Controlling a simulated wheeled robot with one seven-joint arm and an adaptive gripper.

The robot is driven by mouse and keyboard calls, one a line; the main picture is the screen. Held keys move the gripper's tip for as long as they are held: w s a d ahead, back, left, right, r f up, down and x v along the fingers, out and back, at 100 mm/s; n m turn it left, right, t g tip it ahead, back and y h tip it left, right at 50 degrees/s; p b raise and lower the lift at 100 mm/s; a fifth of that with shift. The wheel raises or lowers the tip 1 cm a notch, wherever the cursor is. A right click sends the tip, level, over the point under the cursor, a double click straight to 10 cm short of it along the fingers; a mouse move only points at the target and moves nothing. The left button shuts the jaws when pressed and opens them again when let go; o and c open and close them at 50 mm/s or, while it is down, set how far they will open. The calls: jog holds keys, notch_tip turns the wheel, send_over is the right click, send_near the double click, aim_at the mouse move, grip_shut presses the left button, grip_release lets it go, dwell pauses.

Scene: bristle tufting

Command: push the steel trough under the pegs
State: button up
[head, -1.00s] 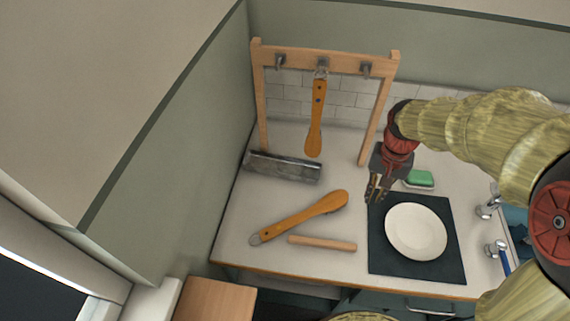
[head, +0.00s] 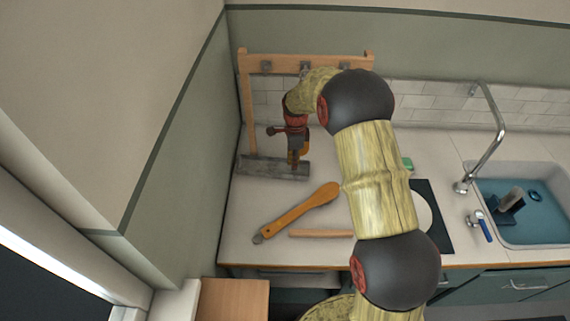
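The grey steel trough (head: 258,167) lies on the counter at the foot of the wooden peg frame (head: 248,110), by the left wall. The frame's crossbar carries a left peg (head: 266,66) and a middle peg (head: 305,67); my arm hides part of the right side. My gripper (head: 293,162) points down at the trough's right part, overlapping it in the picture. I cannot tell whether it touches the trough, or whether its fingers are open or shut. An orange wooden paddle hanging from the middle peg is mostly hidden behind my gripper.
A second wooden paddle (head: 296,212) and a wooden rod (head: 318,233) lie in front of the trough. My arm partly covers a white plate (head: 424,210) on a dark mat (head: 440,233). A green sponge (head: 407,163) and the sink (head: 545,210) are to the right.

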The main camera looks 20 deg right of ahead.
aim_at(321, 176)
jog(key=shift+d+m, duration=0.1)
jog(key=shift+m, duration=0.9)
jog(key=shift+f, duration=0.15)
notch_tip(321, 176, down, 8)
jog(key=shift+r+b, duration=0.2)
jog(key=shift+b, duration=0.75)
grip_shut()
jog(key=shift+d, duration=0.15)
jog(key=shift+s+d+p, duration=0.15)
jog(key=shift+s+d, duration=0.1)
jog(key=shift+d, duration=1.55)
jog(key=shift+s+d+p, duration=0.2)
jog(key=shift+s+d, duration=0.1)
jog(key=shift+d, duration=1.5)
jog(key=shift+s+d+p, duration=0.15)
jog(key=shift+s+d, duration=0.1)
jog(key=shift+d, duration=1.55)
